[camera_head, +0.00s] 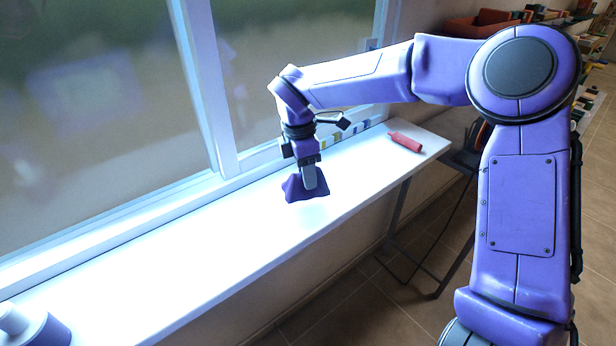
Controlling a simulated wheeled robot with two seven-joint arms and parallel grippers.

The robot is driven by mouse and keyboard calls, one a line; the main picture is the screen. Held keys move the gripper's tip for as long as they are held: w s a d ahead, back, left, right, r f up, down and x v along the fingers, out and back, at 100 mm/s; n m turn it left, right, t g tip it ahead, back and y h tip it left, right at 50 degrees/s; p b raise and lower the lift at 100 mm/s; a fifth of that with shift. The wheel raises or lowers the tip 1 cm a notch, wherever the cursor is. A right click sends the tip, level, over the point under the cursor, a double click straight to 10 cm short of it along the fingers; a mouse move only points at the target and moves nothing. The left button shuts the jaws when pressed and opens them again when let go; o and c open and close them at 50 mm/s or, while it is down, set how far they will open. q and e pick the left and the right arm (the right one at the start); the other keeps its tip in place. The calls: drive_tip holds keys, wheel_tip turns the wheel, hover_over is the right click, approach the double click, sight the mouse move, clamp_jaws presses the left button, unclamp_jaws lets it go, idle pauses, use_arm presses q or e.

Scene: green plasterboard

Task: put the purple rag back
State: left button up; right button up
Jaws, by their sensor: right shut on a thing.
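The purple rag (293,190) is a small dark purple cloth on the white window sill, below the window. My right gripper (310,186) points down over the sill and is shut on the rag. The rag bunches up around the fingertips, and its lower edge is at or just above the sill; I cannot tell which. The fingers hide part of it. My left gripper is not in view.
The white sill (180,250) runs along the window and is mostly bare. A red cylindrical object (405,142) lies at its far right end. A dark stand (460,160) is beyond that end. Shelves with a red bin (480,22) stand at the back right.

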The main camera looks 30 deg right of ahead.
drive_tip(key=f, duration=0.3)
drive_tip(key=shift+w+d+f+p, duration=0.15)
drive_tip(key=shift+d+f+p, duration=0.2)
drive_tip(key=shift+w+f, duration=0.1)
drive_tip(key=shift+f, duration=0.2)
drive_tip(key=shift+f+b, duration=0.15)
drive_tip(key=shift+b, duration=0.15)
drive_tip(key=o, duration=1)
drive_tip(key=shift+r+p, duration=0.35)
drive_tip(key=shift+p, duration=0.05)
drive_tip(key=shift+r, duration=0.4)
drive_tip(key=r, duration=0.3)
drive_tip(key=a+r+b, duration=0.1)
drive_tip(key=r, duration=0.7)
drive_tip(key=shift+w+a+b, duration=0.15)
drive_tip(key=shift+a+b, duration=0.05)
drive_tip(key=shift+b, duration=0.15)
